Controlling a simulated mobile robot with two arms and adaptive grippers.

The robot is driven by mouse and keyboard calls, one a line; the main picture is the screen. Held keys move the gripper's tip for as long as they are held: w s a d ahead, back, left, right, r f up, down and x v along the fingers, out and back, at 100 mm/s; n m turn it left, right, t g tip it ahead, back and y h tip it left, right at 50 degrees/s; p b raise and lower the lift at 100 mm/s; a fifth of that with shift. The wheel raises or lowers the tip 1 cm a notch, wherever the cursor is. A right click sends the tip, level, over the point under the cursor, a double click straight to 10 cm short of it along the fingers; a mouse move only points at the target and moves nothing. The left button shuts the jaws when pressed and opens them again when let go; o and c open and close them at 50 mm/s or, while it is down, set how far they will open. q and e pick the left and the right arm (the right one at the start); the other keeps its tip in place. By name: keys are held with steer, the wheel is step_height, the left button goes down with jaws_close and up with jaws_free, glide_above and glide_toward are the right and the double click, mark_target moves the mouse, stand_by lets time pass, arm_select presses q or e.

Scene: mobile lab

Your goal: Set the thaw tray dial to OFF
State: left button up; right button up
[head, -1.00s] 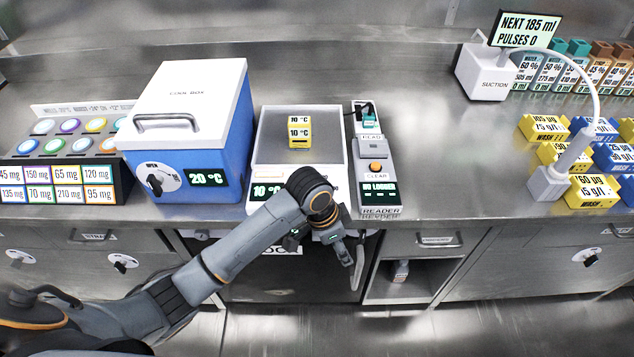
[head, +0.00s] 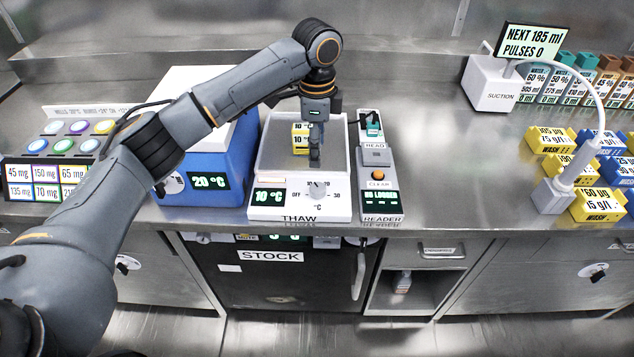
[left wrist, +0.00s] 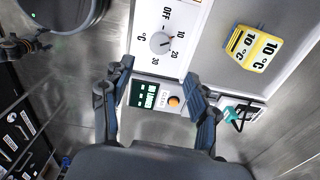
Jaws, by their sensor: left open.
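The thaw tray (head: 331,211) stands on the counter, its display reading 10 °C. My left gripper (head: 315,160) is open and empty, above the tray and behind the dial in the head view. In the left wrist view its fingers (left wrist: 158,84) are spread apart. My right gripper is not in view.
A yellow 10 °C block (head: 299,138) sits in the tray. The blue cool box (head: 222,165) stands close on the left and the reader (head: 380,200) close on the right. The counter (head: 450,170) farther right is clear up to the suction unit.

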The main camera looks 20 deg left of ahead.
mark_target(317, 187)
arm_select(q)
step_height(317, 187, down, 11)
steer(key=shift+p, duration=0.45)
steer(key=shift+f, duration=0.5)
